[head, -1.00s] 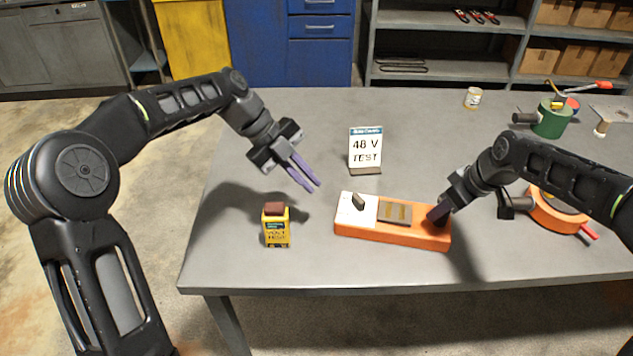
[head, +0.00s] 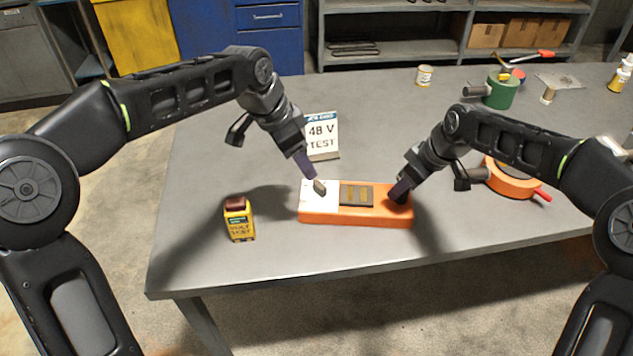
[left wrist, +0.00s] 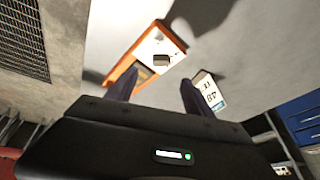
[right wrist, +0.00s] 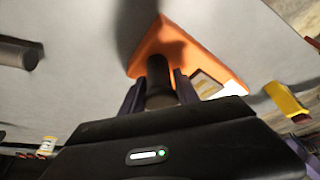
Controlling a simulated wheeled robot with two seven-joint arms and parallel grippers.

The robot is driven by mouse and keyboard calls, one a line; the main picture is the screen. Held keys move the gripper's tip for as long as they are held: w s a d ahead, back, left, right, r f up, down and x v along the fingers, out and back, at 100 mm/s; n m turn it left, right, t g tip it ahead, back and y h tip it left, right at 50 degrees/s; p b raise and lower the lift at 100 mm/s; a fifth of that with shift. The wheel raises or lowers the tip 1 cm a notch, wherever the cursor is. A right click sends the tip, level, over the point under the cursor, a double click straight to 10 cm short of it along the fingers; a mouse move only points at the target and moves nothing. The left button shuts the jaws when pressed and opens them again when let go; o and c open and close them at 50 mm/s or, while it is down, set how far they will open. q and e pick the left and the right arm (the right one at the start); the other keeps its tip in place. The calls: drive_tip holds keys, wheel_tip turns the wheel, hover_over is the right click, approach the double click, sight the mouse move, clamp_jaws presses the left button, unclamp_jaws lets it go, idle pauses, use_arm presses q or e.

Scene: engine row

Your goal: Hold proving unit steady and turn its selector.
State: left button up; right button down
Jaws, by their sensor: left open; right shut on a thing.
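The proving unit (head: 355,219) is a long orange box lying on the table. It has a white panel (head: 308,198) at its left end with a dark selector knob (head: 320,187), and a dark plate with brass strips in the middle. My left gripper (head: 309,172) is open, pointing down just above the selector, which also shows between its fingers in the left wrist view (left wrist: 161,60); contact cannot be told. My right gripper (head: 399,192) is shut on the dark upright grip at the unit's right end; that grip shows between the fingers in the right wrist view (right wrist: 158,75).
A yellow voltage tester (head: 238,220) stands to the left of the unit. A "48 V TEST" sign (head: 322,134) stands behind it, close to my left gripper. An orange round reel (head: 511,181) and a green one (head: 500,93) are at the right. The table's front is clear.

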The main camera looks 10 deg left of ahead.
sight(318, 184)
use_arm(q)
drive_tip(key=n, duration=0.2)
drive_tip(key=shift+w+n, duration=0.2)
drive_tip(key=shift+n, duration=0.1)
drive_tip(key=shift+f, duration=0.1)
drive_tip(key=x, duration=1.1)
drive_tip(key=shift+w+f, duration=0.25)
drive_tip(key=shift+f, duration=0.1)
drive_tip(key=shift+c, duration=0.4)
clamp_jaws()
drive_tip(key=m+g+h, duration=0.1)
drive_tip(key=m, duration=0.3)
drive_tip(key=shift+w+m, duration=0.15)
drive_tip(key=shift+m, duration=0.15)
drive_tip(key=shift+o, duration=0.4)
unclamp_jaws()
